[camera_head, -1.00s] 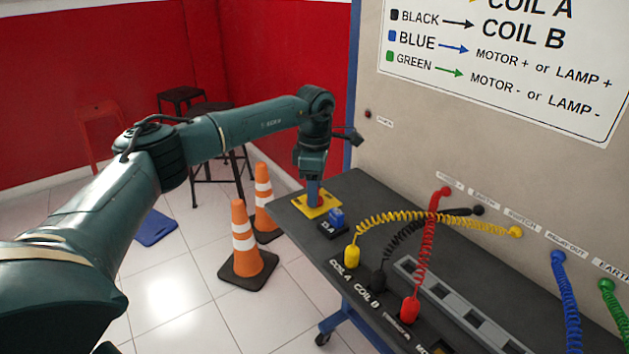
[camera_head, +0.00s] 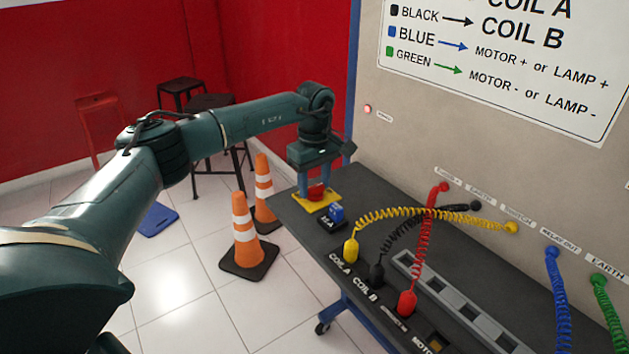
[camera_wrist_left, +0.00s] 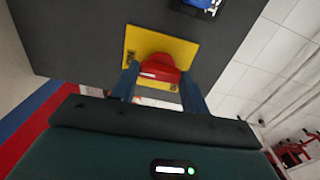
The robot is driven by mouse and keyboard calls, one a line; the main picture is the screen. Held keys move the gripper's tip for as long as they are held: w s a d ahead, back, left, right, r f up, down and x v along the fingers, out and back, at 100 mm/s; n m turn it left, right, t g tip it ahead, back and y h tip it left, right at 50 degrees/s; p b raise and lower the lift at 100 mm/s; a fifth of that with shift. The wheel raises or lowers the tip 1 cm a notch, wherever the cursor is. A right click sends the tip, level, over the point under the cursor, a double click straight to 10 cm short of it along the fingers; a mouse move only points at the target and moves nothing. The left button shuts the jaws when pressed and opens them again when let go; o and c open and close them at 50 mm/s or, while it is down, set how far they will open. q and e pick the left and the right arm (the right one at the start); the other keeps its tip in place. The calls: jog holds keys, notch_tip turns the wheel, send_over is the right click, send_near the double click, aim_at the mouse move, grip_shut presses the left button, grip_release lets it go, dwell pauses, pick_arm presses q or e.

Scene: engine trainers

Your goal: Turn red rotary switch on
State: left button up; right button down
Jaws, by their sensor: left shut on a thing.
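The red rotary switch (camera_head: 317,190) sits on a yellow plate (camera_head: 327,203) at the far left corner of the dark bench. In the left wrist view the red knob (camera_wrist_left: 157,69) has a white line on its face and stands on the yellow plate (camera_wrist_left: 186,48). My left gripper (camera_head: 315,187) points down over the switch, with one blue finger on each side of the knob. It is shut on the knob, and the fingers (camera_wrist_left: 160,86) partly cover its sides. A small round lamp (camera_head: 367,109) on the panel glows pinkish. My right gripper is out of view.
A blue switch (camera_head: 337,212) sits beside the yellow plate. Coiled yellow (camera_head: 430,213), black (camera_head: 405,235) and red (camera_head: 423,245) cables link bench and panel. Orange cones (camera_head: 246,235) and stools (camera_head: 208,102) stand on the floor to the left.

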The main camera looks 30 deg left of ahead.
aim_at(315, 187)
pick_arm(q)
jog(key=shift+d+m, duration=0.1)
jog(key=shift+m, duration=0.3)
jog(key=o, duration=1)
jog(key=shift+r+b, duration=0.3)
jog(key=shift+r, duration=6.35)
jog(key=shift+f, duration=0.1)
